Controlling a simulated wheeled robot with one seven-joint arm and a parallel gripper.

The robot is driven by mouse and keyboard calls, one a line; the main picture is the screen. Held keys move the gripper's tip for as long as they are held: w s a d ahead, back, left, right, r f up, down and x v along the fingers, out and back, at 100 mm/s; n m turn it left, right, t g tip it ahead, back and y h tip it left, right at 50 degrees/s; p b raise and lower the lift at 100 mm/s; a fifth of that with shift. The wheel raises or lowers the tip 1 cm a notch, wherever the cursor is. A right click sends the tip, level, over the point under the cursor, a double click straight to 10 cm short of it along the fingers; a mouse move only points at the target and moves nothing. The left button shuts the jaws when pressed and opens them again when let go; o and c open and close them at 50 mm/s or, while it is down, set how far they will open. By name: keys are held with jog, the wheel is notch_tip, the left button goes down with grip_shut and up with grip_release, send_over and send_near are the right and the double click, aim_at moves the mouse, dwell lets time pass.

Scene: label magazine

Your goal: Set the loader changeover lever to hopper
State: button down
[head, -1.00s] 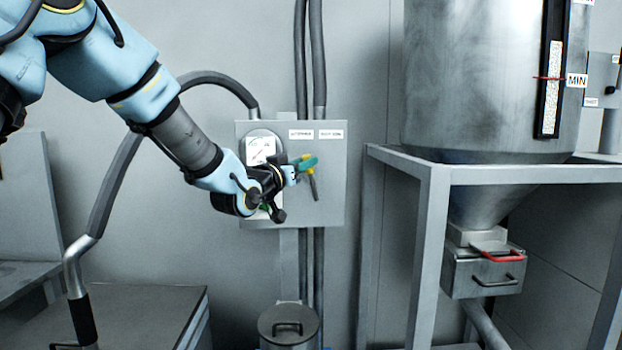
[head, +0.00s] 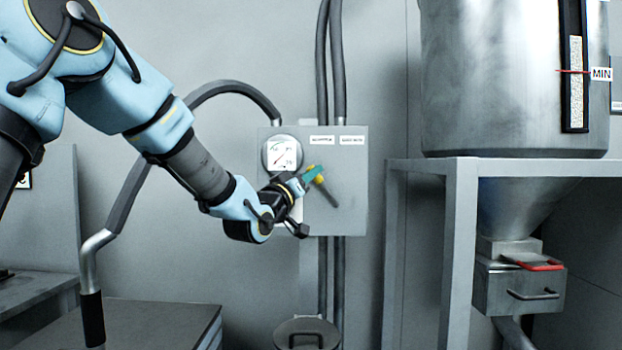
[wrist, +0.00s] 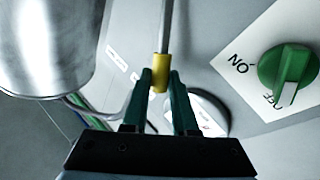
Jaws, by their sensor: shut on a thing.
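The changeover lever is on the front of a grey control box (head: 350,212). It has a yellow grip (wrist: 159,80) and a metal rod (wrist: 166,28) in the wrist view. In the head view the yellow grip (head: 319,179) is at the upper left and the dark rod slants to the lower right. My gripper (wrist: 158,78) is shut on the yellow grip, with a green finger on each side. My gripper also shows in the head view (head: 315,176). Two white labels (head: 336,140) sit above the lever; their print is too blurred to read surely.
A green knob (wrist: 288,68) on a white ON/OFF plate is close to my gripper. A round gauge (head: 282,154) is on the box's upper left. A steel hopper (head: 495,90) on a grey frame (head: 461,250) stands to the right. A lidded can (head: 306,335) stands below the box.

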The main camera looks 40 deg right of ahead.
jog(key=shift+f, duration=0.1)
jog(key=c, duration=0.7)
grip_release()
jog(key=shift+a, duration=0.1)
jog(key=b+v, duration=0.3)
jog(key=v, duration=0.7)
jog(key=shift+a, duration=0.35)
jog(key=shift+s+f, duration=0.1)
